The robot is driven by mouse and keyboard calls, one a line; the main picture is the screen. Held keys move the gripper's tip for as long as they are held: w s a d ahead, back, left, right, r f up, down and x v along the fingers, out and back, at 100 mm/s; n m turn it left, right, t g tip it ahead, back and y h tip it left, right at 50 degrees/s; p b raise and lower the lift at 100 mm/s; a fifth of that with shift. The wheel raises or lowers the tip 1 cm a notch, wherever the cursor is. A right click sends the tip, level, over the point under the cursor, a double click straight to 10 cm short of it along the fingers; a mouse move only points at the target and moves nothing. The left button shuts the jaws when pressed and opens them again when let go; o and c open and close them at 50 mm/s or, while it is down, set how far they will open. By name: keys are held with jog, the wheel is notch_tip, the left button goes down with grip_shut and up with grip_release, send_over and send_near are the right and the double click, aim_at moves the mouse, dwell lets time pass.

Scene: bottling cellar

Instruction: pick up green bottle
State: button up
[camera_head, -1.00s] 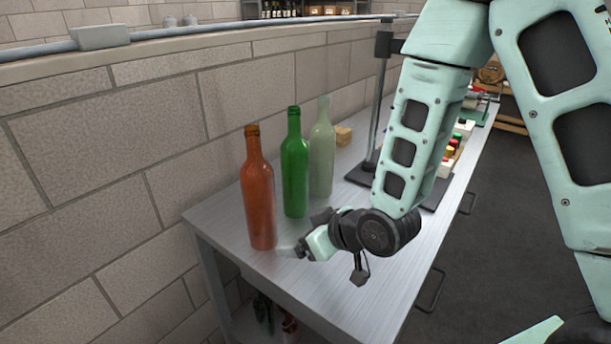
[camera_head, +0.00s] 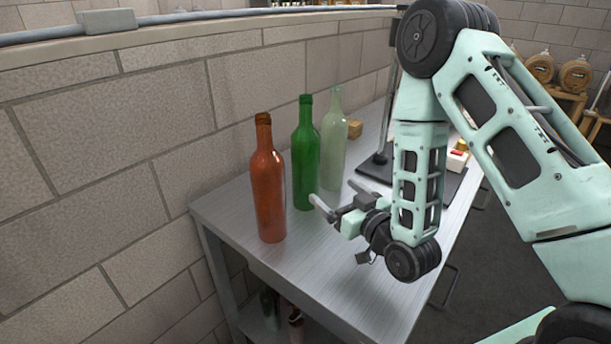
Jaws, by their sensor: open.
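The green bottle (camera_head: 305,158) stands upright on the metal table, between a brown-orange bottle (camera_head: 268,190) on its left and a pale clear-green bottle (camera_head: 334,142) on its right and farther back. My gripper (camera_head: 335,196) is open and empty, low over the table. It lies just right of the lower part of the green bottle, with its fingers pointing left toward the bottles. Whether a finger touches the green bottle cannot be told.
The metal table (camera_head: 330,285) is bare in front of the bottles. A small wooden block (camera_head: 354,128) lies behind them. A dark stand base (camera_head: 376,167) is behind my arm. A block wall (camera_head: 110,150) runs along the left. Bottles show on the lower shelf.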

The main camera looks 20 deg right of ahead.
aim_at(314, 174)
jog(key=b+x, duration=0.2)
jog(key=x, duration=0.6)
jog(key=shift+w+b, duration=0.15)
jog(key=shift+b, duration=0.2)
jog(key=shift+f+p+x, duration=0.2)
jog(key=shift+p+x, duration=0.3)
jog(key=shift+x, duration=1.05)
jog(key=shift+f+p+x, duration=0.2)
jog(key=shift+p+x, duration=0.25)
jog(key=shift+x, duration=1.15)
jog(key=shift+r, duration=0.1)
jog(key=c, duration=1.4)
